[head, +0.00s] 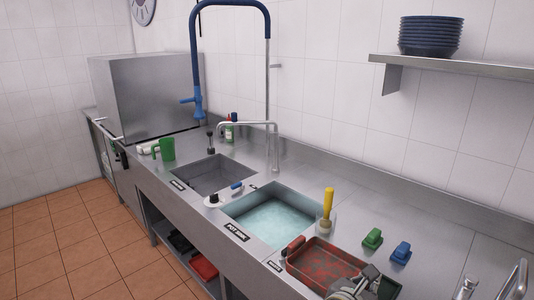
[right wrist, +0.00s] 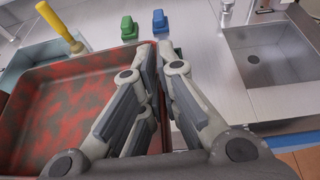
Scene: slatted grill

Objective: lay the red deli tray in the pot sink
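The red deli tray (head: 318,262), mottled red and grey, is over the counter right of the pot sink. It fills the left of the right wrist view (right wrist: 70,105). The pot sink (head: 232,213), labelled on its front edge, holds pale blue water. My right gripper (head: 362,282) is at the tray's near right side. In the right wrist view its fingers (right wrist: 160,75) close together on the tray's right wall, one inside and one outside. I cannot tell whether the tray's bottom touches the counter. My left gripper is not in view.
A green (head: 372,238) and a blue scrubber (head: 401,252) lie behind the tray. A tall tap (head: 274,145) rises behind the sinks. An empty basin (head: 212,172) and green jug (head: 166,149) are farther left.

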